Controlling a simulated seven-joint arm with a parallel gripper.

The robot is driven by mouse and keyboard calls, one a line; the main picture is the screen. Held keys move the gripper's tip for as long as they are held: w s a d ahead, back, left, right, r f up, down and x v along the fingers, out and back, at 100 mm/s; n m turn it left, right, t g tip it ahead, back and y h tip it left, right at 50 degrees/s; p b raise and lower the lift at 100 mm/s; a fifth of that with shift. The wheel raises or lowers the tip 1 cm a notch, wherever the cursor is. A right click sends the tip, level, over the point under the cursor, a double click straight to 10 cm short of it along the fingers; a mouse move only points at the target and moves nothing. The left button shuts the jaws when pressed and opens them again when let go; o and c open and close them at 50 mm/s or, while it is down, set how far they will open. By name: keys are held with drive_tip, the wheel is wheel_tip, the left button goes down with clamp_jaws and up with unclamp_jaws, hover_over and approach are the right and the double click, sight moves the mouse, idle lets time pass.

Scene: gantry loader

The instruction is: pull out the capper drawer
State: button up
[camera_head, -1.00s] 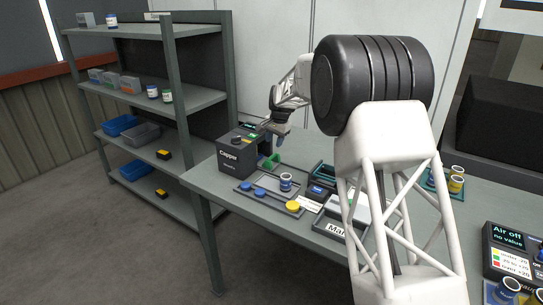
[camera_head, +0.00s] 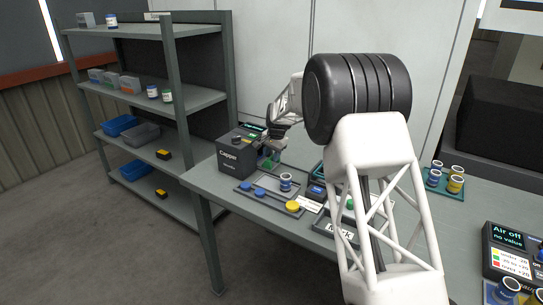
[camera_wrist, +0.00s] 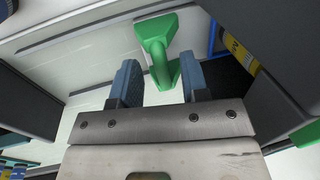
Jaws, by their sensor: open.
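The dark grey capper (camera_head: 232,158) stands at the left end of the workbench, its name on the front. A green handle (camera_head: 268,163) shows low at its right side, partly behind my gripper (camera_head: 272,147). In the wrist view the green handle (camera_wrist: 158,42) lies just beyond and between the blue-grey fingertips of my gripper (camera_wrist: 161,75). My gripper is open, with a finger on each side of the handle's near end. I cannot tell whether either finger touches it. The drawer body is not clearly visible.
A grey tray (camera_head: 240,190) in front of the capper holds blue caps, a yellow cap and a jar (camera_head: 285,183). A shelf rack (camera_head: 180,60) stands left of the bench. A teal tray with several jars (camera_head: 455,184) and a display unit (camera_head: 515,245) are at right.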

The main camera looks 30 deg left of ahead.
drive_tip(key=shift+f, duration=0.3)
clamp_jaws()
idle(0.3)
drive_tip(key=shift+w+d, duration=0.1)
drive_tip(key=shift+d, duration=7.1)
drive_tip(key=shift+c, duration=0.4)
unclamp_jaws()
drive_tip(key=shift+d, duration=0.1)
drive_tip(key=shift+o, duration=0.4)
